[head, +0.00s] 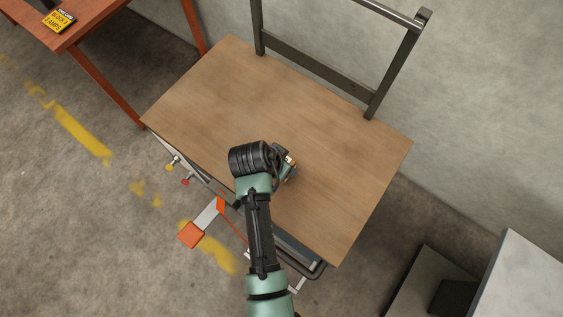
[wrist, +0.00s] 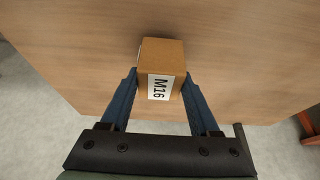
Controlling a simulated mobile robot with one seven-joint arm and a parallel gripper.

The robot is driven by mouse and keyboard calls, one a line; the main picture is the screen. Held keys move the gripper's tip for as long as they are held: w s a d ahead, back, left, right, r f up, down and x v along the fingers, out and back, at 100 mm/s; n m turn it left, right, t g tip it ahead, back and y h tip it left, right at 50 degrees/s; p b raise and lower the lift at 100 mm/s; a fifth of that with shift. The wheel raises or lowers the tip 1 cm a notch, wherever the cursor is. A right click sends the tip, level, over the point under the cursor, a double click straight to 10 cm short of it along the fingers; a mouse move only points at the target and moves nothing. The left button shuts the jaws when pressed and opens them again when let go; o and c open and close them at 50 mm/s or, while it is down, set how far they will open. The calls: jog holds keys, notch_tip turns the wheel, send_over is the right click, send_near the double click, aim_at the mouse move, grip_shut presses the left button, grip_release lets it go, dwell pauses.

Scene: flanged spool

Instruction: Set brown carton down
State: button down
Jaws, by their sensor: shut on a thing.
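In the head view my gripper (head: 291,172) is over the middle of the tabletop (head: 210,95), and my arm hides most of the gripper and the carton.
The tabletop around my gripper is bare. A dark metal frame (head: 315,68) rises along its back edge. An orange table (head: 95,22) with a yellow box (head: 59,21) stands at upper left. A grey cabinet (head: 525,275) is at lower right. Orange-ended clamp parts (head: 208,218) are below the front edge.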

jog(key=shift+f, duration=0.75)
jog(key=shift+f, duration=0.2)
jog(key=shift+c, duration=0.6)
grip_release()
